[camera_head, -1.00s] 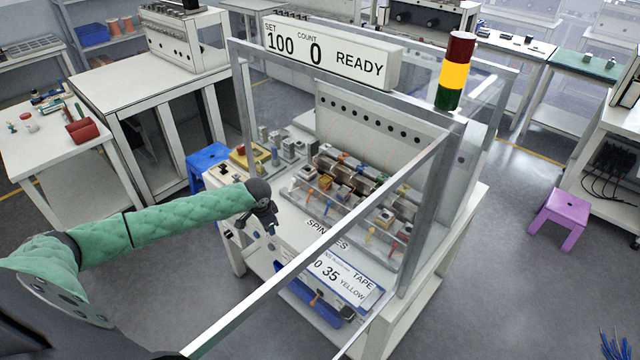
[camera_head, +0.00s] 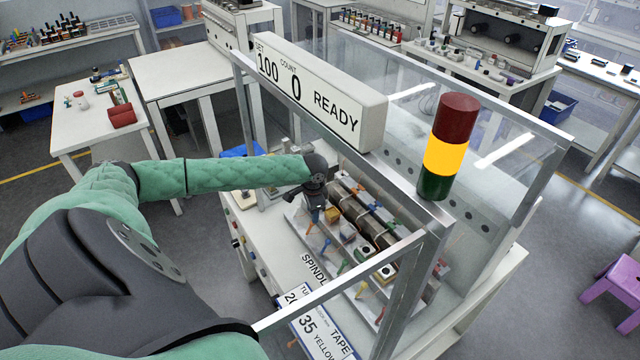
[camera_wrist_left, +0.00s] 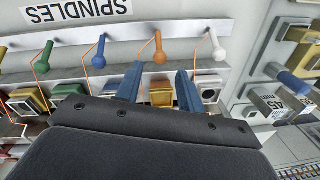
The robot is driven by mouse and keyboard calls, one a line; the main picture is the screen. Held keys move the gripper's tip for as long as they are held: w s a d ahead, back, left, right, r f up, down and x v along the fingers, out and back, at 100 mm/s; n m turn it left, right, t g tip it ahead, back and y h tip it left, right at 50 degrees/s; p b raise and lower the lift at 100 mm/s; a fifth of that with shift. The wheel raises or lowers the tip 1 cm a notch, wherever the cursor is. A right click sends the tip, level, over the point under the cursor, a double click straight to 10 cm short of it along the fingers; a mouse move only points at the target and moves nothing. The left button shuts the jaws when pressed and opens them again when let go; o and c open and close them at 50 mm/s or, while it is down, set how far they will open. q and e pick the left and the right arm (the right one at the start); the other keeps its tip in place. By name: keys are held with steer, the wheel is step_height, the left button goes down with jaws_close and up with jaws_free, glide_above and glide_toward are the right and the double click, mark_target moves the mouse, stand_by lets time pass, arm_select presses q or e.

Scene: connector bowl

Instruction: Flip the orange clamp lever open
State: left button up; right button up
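In the left wrist view an orange lever with a round knob (camera_wrist_left: 158,47) stands in a row with white (camera_wrist_left: 216,46), blue (camera_wrist_left: 99,49) and green (camera_wrist_left: 44,56) ones. My left gripper (camera_wrist_left: 159,88) is open, its two blue fingers apart on either side of the orange lever's line, with no contact visible. A yellow-and-orange block (camera_wrist_left: 160,93) shows between the fingers. In the head view my left gripper (camera_head: 315,214) is over the left end of the machine's lever row, and an orange lever (camera_head: 309,229) shows just below it. My right gripper is out of view.
A clear-walled metal frame (camera_head: 340,276) surrounds the machine, with a bar in front of the lever row. The READY sign (camera_head: 320,98) hangs above. A red-yellow-green signal light (camera_head: 448,147) stands at the right corner. Grey blocks (camera_wrist_left: 270,103) lie beside the row.

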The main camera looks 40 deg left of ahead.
mark_target(310, 228)
arm_select(q)
steer(key=shift+w+a+f, duration=0.1)
steer(key=shift+f, duration=1.6)
steer(key=shift+w+a+f, duration=0.1)
steer(key=shift+f, duration=1.6)
jaws_close()
